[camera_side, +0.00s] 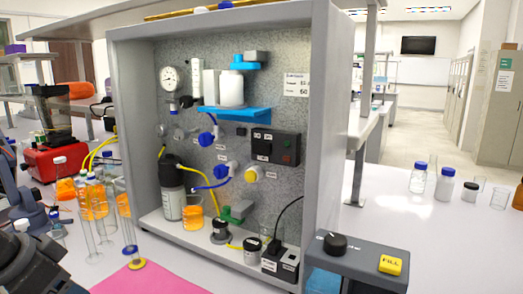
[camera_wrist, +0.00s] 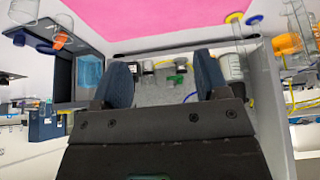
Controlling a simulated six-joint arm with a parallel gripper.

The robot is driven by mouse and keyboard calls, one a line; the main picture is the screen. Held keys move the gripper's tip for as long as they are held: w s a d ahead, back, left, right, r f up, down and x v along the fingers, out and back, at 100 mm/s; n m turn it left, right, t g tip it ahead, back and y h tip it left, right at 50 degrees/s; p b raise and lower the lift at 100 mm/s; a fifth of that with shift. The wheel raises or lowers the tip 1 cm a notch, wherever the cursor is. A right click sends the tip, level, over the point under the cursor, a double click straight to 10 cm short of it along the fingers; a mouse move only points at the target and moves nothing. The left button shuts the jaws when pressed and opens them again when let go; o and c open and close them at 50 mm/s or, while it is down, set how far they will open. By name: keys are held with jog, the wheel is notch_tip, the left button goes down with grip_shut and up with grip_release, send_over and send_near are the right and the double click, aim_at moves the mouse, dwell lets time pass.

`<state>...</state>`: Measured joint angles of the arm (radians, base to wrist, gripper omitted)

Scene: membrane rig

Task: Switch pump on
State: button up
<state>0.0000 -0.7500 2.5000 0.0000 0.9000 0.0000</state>
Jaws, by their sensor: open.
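A dark control box (camera_side: 275,147) with a small green and a small red element is mounted on the speckled back panel of the rig. A small black-and-white box (camera_side: 280,262) with a black cable stands on the rig floor at the right. A grey unit (camera_side: 357,262) with a black knob and a yellow FILL button stands outside the rig's right wall. I cannot tell which of these switches the pump, nor read any switch position. My gripper (camera_wrist: 163,78) is open and empty in the wrist view, its two dark fingers apart, with the rig behind them. Its fingers do not show in the side view.
The rig's grey frame (camera_side: 321,130) has side walls around the panel. Inside stand a dark bottle (camera_side: 172,190) and a beaker of orange liquid (camera_side: 193,217). Glassware and orange-filled bottles crowd the left. A pink mat (camera_side: 150,278) lies in front. Bottles (camera_side: 419,178) stand on the right bench.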

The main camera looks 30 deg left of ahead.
aim_at(254, 148)
jog(key=shift+c, duration=0.5)
